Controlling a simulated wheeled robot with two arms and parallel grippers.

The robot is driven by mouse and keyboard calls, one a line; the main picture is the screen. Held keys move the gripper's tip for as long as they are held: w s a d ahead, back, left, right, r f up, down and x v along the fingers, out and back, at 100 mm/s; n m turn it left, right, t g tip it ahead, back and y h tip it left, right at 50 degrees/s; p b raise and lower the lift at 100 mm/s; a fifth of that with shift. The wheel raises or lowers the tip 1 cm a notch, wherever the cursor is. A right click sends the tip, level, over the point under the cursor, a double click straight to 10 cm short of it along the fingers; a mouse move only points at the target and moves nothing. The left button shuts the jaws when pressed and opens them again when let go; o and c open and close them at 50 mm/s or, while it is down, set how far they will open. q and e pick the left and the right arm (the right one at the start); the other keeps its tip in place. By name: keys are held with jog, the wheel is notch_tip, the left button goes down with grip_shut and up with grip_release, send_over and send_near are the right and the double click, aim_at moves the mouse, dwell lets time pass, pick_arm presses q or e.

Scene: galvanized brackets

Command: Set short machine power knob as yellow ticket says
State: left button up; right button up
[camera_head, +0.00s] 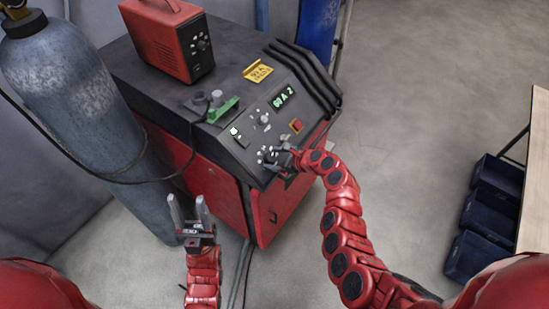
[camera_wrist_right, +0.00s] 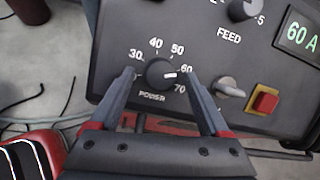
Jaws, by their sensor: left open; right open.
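The short machine (camera_head: 232,135) is a dark-topped red welder with a sloped control panel. Its round black power knob (camera_wrist_right: 160,73) has a scale from 30 to 70, and its white mark points right, about at 60. The green display (camera_wrist_right: 301,35) reads 60 A. The yellow ticket (camera_head: 258,72) lies on the machine's top; its writing is too small to read surely. My right gripper (camera_head: 277,151) is open at the panel; in the right wrist view its fingers (camera_wrist_right: 162,80) stand on both sides of the knob, apparently apart from it. My left gripper (camera_head: 188,204) is open and empty, in front of the machine.
A red box (camera_head: 168,40) stands on the machine. A feed knob (camera_wrist_right: 243,9), a toggle (camera_wrist_right: 228,87) and a red button (camera_wrist_right: 264,102) sit near the power knob. A gas cylinder (camera_head: 75,110) stands left; blue bins (camera_head: 484,218) and a table edge (camera_head: 537,180) are right.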

jog(key=b+v, duration=0.3)
jog(key=v, duration=1.4)
jog(key=shift+s, duration=0.2)
